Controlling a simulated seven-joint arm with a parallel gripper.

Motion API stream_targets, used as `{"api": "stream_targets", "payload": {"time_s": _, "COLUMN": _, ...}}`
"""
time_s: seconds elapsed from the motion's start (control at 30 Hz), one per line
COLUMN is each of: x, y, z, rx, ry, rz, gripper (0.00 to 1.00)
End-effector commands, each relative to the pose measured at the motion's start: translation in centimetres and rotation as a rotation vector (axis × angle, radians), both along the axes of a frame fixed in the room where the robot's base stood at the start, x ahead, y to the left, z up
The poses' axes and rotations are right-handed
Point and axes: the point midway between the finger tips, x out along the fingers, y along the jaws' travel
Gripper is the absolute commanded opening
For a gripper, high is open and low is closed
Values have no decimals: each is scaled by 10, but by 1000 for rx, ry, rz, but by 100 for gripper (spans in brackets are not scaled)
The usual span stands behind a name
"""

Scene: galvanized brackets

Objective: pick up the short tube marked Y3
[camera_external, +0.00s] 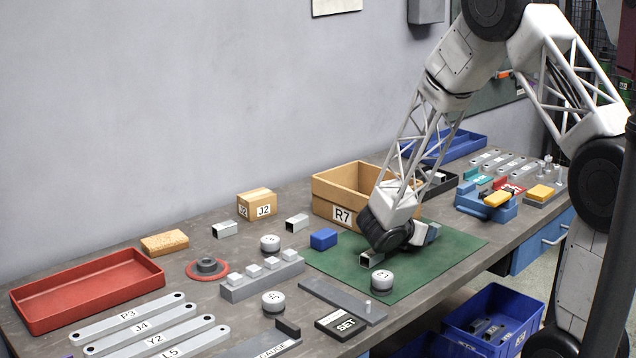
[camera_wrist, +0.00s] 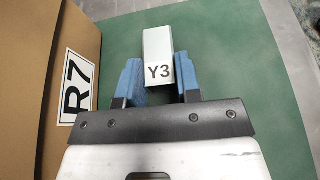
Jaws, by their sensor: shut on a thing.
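The short tube marked Y3 (camera_wrist: 157,45) is a pale square tube over the green mat, its label facing the wrist camera. My gripper (camera_wrist: 160,80) has its blue fingers on either side of the tube's labelled end and is shut on it. In the external view my gripper (camera_external: 424,236) is low over the mat, to the right of the black wrist joint, and the tube in it is mostly hidden. I cannot tell whether the tube touches the mat.
The cardboard box R7 (camera_external: 342,215) stands close beside my gripper; its wall also shows in the wrist view (camera_wrist: 35,60). Another short tube (camera_external: 371,259), a round weight (camera_external: 382,281) and a blue block (camera_external: 323,238) are nearby. The green mat (camera_external: 455,248) is clear at right.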

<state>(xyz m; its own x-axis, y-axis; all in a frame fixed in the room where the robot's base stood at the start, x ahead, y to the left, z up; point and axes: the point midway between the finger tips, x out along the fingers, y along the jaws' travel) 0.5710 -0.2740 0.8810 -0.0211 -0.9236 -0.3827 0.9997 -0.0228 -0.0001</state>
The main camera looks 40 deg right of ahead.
Motion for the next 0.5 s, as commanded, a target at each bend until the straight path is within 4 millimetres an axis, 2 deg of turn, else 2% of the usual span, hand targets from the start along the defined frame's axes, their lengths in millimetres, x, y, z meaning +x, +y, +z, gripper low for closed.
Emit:
{"api": "stream_targets", "payload": {"time_s": 0.27, "x": 0, "y": 0, "z": 1, "rx": 0, "ry": 0, "rz": 0, "gripper": 3}}
{"api": "stream_targets", "payload": {"time_s": 0.5, "x": 0, "y": 0, "z": 14, "rx": 0, "ry": -2, "rz": 0, "gripper": 3}}
